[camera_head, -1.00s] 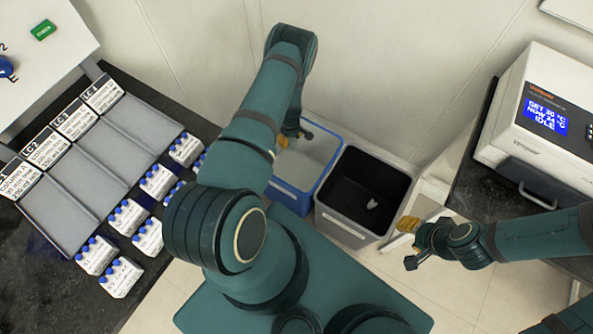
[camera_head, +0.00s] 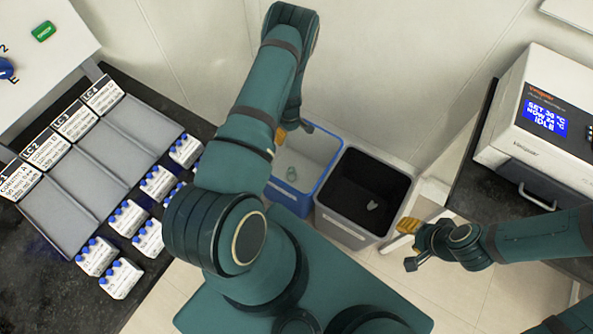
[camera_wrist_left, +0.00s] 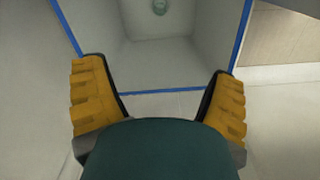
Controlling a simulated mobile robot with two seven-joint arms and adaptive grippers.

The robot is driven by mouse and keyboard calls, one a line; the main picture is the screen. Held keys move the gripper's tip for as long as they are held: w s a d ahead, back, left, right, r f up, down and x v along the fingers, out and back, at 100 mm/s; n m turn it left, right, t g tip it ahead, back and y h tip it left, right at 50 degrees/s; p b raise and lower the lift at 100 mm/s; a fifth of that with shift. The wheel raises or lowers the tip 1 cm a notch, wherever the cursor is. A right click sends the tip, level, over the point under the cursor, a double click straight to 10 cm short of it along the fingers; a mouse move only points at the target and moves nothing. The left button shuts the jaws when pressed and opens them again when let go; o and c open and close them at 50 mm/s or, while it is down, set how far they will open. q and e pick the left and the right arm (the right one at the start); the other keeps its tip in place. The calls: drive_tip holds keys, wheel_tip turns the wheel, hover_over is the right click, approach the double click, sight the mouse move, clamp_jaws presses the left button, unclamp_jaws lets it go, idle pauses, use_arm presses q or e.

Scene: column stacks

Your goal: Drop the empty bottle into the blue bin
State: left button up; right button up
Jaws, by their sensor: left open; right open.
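The blue bin (camera_head: 326,178) stands on the floor, with a blue rim and a pale inside. My right gripper (camera_head: 408,243) is open and empty, right of the grey bin.
A grey bin (camera_head: 348,232) with a black inside and a small pale item stands right of the blue bin. The left bench holds a grey rack (camera_head: 100,165) and several white boxes with blue caps (camera_head: 128,217). A white instrument (camera_head: 540,125) stands on the right bench.

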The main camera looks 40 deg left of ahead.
use_arm(q)
wheel_tip(320, 180, up, 7)
idle(0.3)
idle(0.4)
